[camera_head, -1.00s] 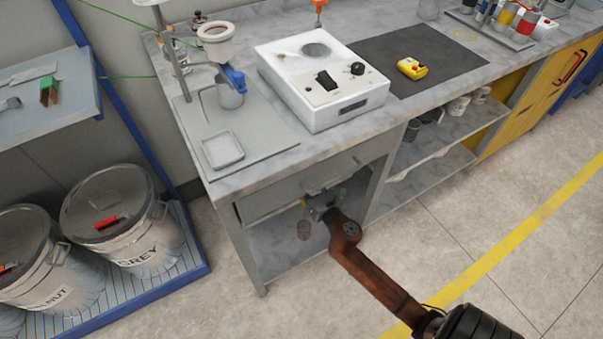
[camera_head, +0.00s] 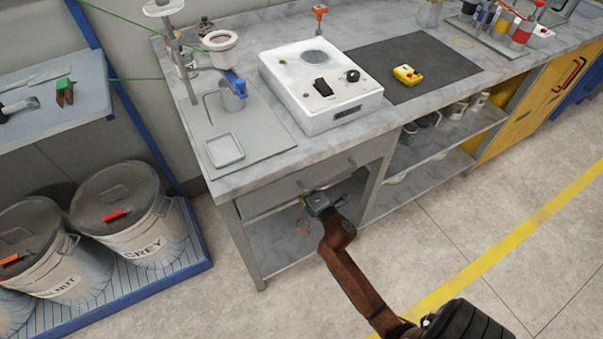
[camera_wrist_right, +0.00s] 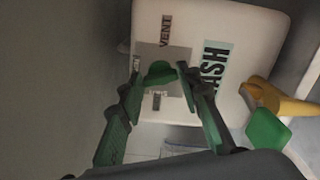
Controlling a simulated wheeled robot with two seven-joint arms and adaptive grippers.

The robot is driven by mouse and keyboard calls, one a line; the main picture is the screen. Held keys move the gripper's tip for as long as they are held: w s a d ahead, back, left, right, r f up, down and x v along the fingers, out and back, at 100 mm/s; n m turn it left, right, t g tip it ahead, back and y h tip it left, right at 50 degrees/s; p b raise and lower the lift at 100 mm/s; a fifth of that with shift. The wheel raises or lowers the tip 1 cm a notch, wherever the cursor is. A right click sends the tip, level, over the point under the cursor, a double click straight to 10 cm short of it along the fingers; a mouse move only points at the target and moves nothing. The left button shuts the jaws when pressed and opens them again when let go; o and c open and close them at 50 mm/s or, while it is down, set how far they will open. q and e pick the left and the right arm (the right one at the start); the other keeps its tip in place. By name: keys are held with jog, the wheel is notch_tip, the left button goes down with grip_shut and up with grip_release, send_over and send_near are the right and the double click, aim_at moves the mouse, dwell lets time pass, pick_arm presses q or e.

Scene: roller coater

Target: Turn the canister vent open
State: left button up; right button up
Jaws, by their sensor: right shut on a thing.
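The white canister (camera_wrist_right: 205,25) fills the upper middle of the right wrist view, with dark VENT lettering and a second label, partly hidden, ending in "ASH". A green vent knob (camera_wrist_right: 158,73) sits on a grey patch on it. My right gripper (camera_wrist_right: 160,76) is shut on the knob, one green-tinted finger on each side. In the head view my right gripper (camera_head: 318,203) reaches into the open bay under the bench, and the canister cannot be made out there. My left gripper is not in view.
A yellow spout (camera_wrist_right: 285,103) with a green piece (camera_wrist_right: 268,130) sticks out right of the fingers. The bench's drawer front (camera_head: 300,182) overhangs my right wrist. Lidded buckets (camera_head: 125,215) stand at the left. The floor (camera_head: 470,230) at the right is clear.

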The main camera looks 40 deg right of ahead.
jog(key=m+p, duration=0.1)
jog(key=m, duration=0.2)
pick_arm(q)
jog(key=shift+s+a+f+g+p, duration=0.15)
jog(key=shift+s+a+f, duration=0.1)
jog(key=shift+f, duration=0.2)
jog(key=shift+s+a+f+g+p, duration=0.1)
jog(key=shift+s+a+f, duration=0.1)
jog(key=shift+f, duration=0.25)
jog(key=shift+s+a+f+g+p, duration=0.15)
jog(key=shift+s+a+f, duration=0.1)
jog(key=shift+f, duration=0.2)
pick_arm(e)
jog(key=shift+m, duration=0.7)
jog(key=o, duration=1.2)
jog(key=shift+c, duration=0.2)
jog(key=shift+f, duration=0.1)
jog(key=v, duration=1.2)
